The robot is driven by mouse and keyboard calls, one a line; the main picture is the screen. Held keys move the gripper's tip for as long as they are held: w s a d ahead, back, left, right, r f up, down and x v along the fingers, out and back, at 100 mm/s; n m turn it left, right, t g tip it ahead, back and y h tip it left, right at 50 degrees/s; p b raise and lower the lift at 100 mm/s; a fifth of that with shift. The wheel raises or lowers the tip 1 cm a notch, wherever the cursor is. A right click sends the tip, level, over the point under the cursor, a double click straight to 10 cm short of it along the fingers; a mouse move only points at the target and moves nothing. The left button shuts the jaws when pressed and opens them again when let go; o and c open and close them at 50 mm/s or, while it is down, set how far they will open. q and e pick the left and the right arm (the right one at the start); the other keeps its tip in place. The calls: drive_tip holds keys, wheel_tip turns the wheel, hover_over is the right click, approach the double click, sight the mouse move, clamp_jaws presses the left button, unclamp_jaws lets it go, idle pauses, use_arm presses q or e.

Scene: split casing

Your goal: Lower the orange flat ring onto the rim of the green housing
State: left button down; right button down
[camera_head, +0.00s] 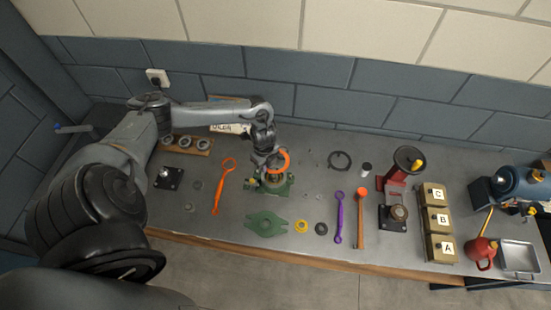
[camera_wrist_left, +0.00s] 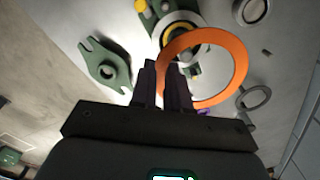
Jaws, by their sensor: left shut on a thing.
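The orange flat ring (camera_head: 287,158) is held by my left gripper (camera_head: 271,164), whose fingers are shut on its edge. In the left wrist view the ring (camera_wrist_left: 240,62) stretches out to the right of the fingertips (camera_wrist_left: 170,82). The green housing (camera_head: 275,188) stands on the bench below the gripper. The ring appears above the housing and apart from it. In the left wrist view the ring overlaps part of the housing (camera_wrist_left: 183,18) and does not look centred on it. The gripper and ring hide part of the housing's rim. My right gripper is not in view.
A green two-lugged plate (camera_head: 265,224) and a yellow ring (camera_head: 301,226) lie in front of the housing. An orange wrench (camera_head: 219,196) lies left; a purple wrench (camera_head: 339,220) and hammer (camera_head: 361,218) lie right. A red press (camera_head: 395,178) stands farther right.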

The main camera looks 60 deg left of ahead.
use_arm(q)
drive_tip(key=f+b, duration=0.4)
drive_tip(key=shift+s+d+f, duration=0.15)
drive_tip(key=shift+s+f, duration=0.1)
drive_tip(key=shift+s, duration=0.15)
drive_tip(key=shift+r, duration=0.4)
drive_tip(key=shift+p, duration=0.4)
drive_tip(key=shift+p, duration=0.3)
drive_tip(key=shift+f, duration=0.2)
idle(0.6)
drive_tip(key=b, duration=0.3)
hover_over(265, 183)
drive_tip(key=shift+f, duration=2.1)
drive_tip(key=shift+f+b, duration=0.8)
drive_tip(key=shift+f, duration=0.35)
